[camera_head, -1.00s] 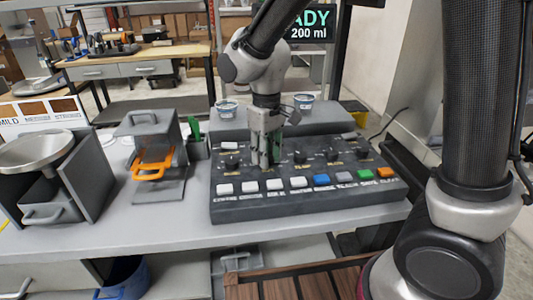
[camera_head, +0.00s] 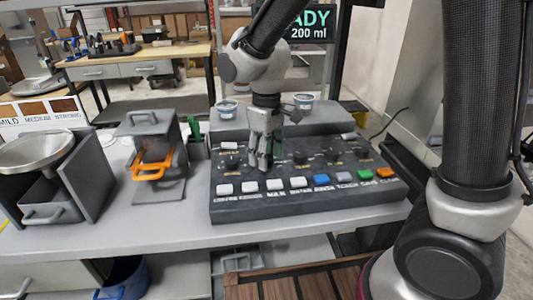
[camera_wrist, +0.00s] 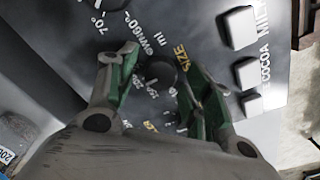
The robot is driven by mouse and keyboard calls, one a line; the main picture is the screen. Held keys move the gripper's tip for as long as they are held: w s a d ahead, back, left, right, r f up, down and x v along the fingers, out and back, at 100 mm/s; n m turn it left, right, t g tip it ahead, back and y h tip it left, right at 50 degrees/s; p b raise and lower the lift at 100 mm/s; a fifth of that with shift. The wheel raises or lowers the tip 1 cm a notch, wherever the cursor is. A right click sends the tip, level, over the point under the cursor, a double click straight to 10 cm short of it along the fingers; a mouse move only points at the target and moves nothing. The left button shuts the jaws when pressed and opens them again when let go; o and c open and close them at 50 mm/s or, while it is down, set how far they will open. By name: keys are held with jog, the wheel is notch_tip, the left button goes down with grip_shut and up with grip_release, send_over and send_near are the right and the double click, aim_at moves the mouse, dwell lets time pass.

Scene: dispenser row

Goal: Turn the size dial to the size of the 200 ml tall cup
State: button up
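The size dial (camera_wrist: 158,75) is a dark round knob, with "SIZE" and "ml" printed beside it in the wrist view. My gripper (camera_wrist: 160,85) is open there, with one green-padded finger on each side of the dial. I cannot tell whether the fingers touch it. In the head view my gripper (camera_head: 265,165) points down at the control panel (camera_head: 310,205) and hides the dial. Two small cups, one on the left (camera_head: 227,108) and one on the right (camera_head: 303,102), stand on the ledge behind. The screen (camera_head: 311,25) shows "ADY" and "200 ml".
Other dark knobs, such as one at the left (camera_head: 232,161) and one to the right (camera_head: 301,157), flank my gripper. A grey press with an orange handle (camera_head: 153,166) stands left of the panel.

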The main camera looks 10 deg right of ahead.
notch_tip(320, 180, up, 12)
dwell(0.6)
jog(key=s+d+m+t, duration=0.1)
jog(key=s+d+m, duration=0.2)
jog(key=d, duration=0.6)
jog(key=s+d+r+m+t, duration=0.1)
jog(key=s+d+m+t, duration=0.1)
jog(key=s+d, duration=0.5)
jog(key=s+d+r+m+t, duration=0.1)
jog(key=s+d+m, duration=0.3)
jog(key=d, duration=0.7)
jog(key=shift+s+d+r, duration=0.15)
jog(key=shift+s+d, duration=0.1)
jog(key=shift+s, duration=0.65)
